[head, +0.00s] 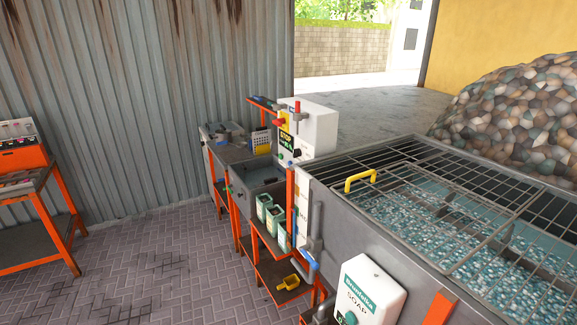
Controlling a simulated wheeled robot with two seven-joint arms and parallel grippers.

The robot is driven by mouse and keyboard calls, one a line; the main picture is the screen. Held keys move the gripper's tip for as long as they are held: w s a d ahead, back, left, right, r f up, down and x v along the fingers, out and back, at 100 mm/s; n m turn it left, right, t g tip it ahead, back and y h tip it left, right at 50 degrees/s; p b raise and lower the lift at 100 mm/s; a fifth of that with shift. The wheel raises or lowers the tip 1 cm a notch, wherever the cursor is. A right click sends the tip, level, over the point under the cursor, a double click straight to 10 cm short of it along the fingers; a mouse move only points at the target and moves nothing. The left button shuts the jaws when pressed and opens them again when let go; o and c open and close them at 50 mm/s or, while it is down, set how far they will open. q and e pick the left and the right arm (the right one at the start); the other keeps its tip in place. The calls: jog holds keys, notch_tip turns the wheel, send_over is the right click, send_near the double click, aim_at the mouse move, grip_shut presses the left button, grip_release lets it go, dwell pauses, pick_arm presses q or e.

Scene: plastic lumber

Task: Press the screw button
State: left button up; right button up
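A white control box (319,130) stands in the middle of the head view, at the far left end of the large grey tank. Its left face carries a yellow and black STOP label (285,135), a black knob (297,153) and small controls too small to read. A red part (297,106) shows near its top. I cannot tell which control is the screw button. Neither of my grippers is in view.
The grey tank (372,238) with a wire grate and pellets fills the right. A soap dispenser (368,292) hangs on its near side. Green-white jugs (264,207) stand on an orange-framed rack. An orange bench (57,218) is at left; the paved floor (160,262) between is clear.

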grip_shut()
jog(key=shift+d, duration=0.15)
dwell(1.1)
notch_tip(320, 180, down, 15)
jog(key=b, duration=1.5)
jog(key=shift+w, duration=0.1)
